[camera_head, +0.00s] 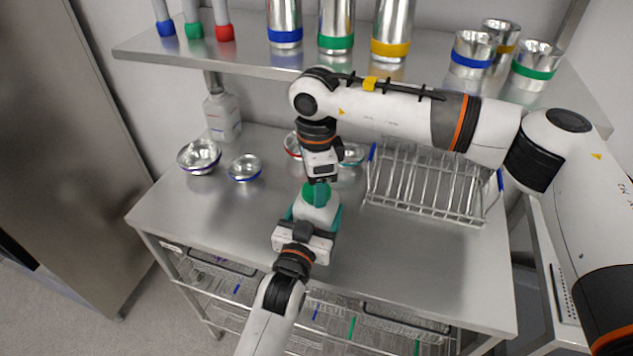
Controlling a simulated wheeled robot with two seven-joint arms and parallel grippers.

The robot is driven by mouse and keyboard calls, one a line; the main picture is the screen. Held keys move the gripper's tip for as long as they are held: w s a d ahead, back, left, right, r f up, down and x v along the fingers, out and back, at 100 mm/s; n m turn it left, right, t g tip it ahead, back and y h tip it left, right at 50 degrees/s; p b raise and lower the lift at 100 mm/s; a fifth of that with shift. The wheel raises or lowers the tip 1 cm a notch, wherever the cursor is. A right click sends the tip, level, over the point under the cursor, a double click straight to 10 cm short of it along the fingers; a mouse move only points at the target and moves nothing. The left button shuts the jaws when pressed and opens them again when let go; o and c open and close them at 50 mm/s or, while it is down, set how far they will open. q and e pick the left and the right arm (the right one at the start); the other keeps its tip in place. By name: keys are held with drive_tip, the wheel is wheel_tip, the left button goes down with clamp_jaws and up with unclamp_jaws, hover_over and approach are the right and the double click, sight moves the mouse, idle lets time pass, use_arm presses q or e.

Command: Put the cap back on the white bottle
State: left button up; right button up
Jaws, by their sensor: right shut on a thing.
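My left gripper (303,229) comes in from the front, close against the bottle's near side. Its fingertips are hard to make out, so I cannot tell whether it grips the bottle.
A wire rack (425,185) stands right of the bottle. Metal bowls (199,156) and another bottle (221,116) are at the back left. A shelf (245,58) with colour-banded metal vessels overhangs the back. The counter's front left (210,215) is clear.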

drive_tip(key=m, duration=0.6)
drive_tip(key=shift+m, duration=0.4)
drive_tip(key=m, duration=0.4)
drive_tip(key=shift+m, duration=0.4)
drive_tip(key=o, duration=1.2)
wheel_tip(320, 180, up, 12)
drive_tip(key=shift+f, duration=0.1)
